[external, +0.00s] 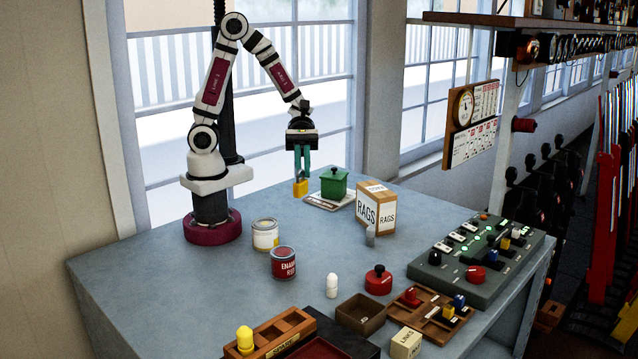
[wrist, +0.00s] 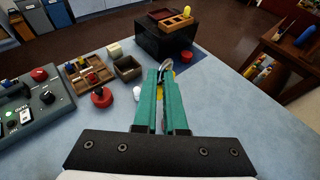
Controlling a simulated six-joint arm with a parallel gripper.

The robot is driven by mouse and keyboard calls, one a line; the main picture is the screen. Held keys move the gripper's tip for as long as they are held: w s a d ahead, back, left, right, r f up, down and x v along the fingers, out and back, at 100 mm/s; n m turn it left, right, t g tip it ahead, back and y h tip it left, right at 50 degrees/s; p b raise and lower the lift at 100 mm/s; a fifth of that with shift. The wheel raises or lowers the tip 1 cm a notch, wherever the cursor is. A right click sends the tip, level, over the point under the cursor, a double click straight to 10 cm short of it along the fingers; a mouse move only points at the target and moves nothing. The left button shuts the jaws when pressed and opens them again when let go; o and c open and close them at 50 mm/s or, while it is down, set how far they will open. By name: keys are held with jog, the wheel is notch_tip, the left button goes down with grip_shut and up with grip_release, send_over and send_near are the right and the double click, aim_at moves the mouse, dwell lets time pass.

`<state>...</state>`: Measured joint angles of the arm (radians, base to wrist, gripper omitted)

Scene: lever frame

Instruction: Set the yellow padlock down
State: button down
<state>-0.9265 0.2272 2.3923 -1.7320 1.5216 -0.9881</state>
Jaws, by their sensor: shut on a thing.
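My gripper (external: 301,172) hangs pointing down over the back part of the blue-grey table (external: 200,290). Its green fingers are shut on the yellow padlock (external: 300,188), whose yellow body shows below the fingertips in the external view. I cannot tell for sure how far the padlock is above the table. In the wrist view, my gripper (wrist: 167,78) shows from behind, with the padlock's metal shackle (wrist: 165,68) between the fingertips. Most of the padlock body is hidden by the fingers there.
A green lidded box (external: 334,184) and a RAGS carton (external: 375,207) stand right of the padlock. A cream tin (external: 265,235) and a red enamel tin (external: 284,263) stand in front. A control panel (external: 475,258) is at right. The left front of the table is clear.

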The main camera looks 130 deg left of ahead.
jog(key=s+a+f+m+g+h, duration=0.1)
jog(key=s+f+m+g+h, duration=0.35)
jog(key=m+g, duration=0.75)
jog(key=a+f+m+g+y, duration=0.5)
jog(key=a+m+g+y, duration=0.6)
jog(key=m, duration=0.2)
jog(key=w+a+r+m+t+y, duration=0.35)
jog(key=w+a+m+y, duration=0.35)
jog(key=a+m+y, duration=0.4)
jog(key=w+a+r+m+t+y, duration=0.2)
jog(key=w+r+m+t+y, duration=0.15)
jog(key=w, duration=0.25)
jog(key=w+a+r+m+t+y, duration=0.2)
jog(key=w+r+m+t, duration=0.15)
jog(key=w, duration=0.35)
notch_tip(320, 180, down, 10)
jog(key=m+t, duration=0.1)
jog(key=shift+m, duration=0.3)
jog(key=s+a+f, duration=0.1)
jog(key=a+f, duration=0.2)
jog(key=s+a+f, duration=0.1)
jog(key=a+f, duration=0.3)
jog(key=s+a+f, duration=0.2)
jog(key=a+f, duration=0.1)
jog(key=f, duration=0.1)
jog(key=shift+a, duration=0.2)
